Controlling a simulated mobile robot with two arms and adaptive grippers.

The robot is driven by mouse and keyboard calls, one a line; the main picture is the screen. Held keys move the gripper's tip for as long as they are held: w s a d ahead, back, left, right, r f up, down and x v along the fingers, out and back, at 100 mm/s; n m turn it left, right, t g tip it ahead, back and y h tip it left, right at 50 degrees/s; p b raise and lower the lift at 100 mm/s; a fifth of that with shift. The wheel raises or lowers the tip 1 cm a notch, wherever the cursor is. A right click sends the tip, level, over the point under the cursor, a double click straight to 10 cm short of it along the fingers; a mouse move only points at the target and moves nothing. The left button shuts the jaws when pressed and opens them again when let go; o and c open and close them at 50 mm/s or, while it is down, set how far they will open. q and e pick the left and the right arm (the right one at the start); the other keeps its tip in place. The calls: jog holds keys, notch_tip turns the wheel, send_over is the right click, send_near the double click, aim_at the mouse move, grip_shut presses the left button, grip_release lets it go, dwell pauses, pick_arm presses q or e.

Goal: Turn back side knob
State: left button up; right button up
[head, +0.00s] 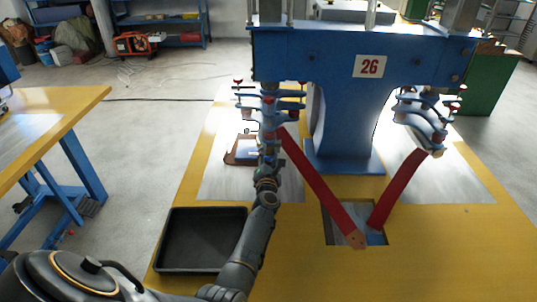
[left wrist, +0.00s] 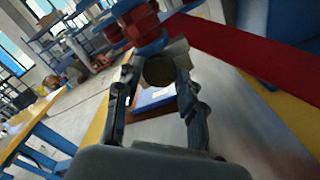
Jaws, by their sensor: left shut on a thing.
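The blue machine (head: 300,62) marked 26 has a left cluster of blue clamp arms with small red-tipped knobs (head: 238,83). My left arm reaches up to this cluster, and my left gripper (head: 268,128) is at its middle, overlapping it. In the left wrist view, the fingers of my left gripper (left wrist: 160,60) are closed around a dark round knob (left wrist: 159,71). Red and blue clamp parts (left wrist: 141,24) show just beyond it. The fingers hide part of the knob in the head view. My right gripper is in neither view.
Two red bars (head: 318,182) slant down to an opening in the yellow table (head: 440,265). A black tray (head: 205,212) lies at the left. A second clamp cluster (head: 425,112) stands at the right. Another yellow table (head: 45,120) is across a floor gap.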

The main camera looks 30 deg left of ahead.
pick_arm(q)
jog(key=m+p, duration=0.1)
jog(key=m, duration=0.5)
jog(key=shift+m+p, duration=0.3)
jog(key=m+p, duration=0.1)
jog(key=m, duration=0.4)
jog(key=shift+f+p, duration=0.1)
jog(key=shift+p, duration=0.2)
jog(key=m+p, duration=0.1)
jog(key=m, duration=0.5)
jog(key=shift+m, duration=0.4)
jog(key=shift+m+p, duration=0.6)
jog(key=shift+m, duration=1.9)
jog(key=shift+f, duration=0.1)
jog(key=o, duration=1.2)
jog(key=shift+c, duration=0.2)
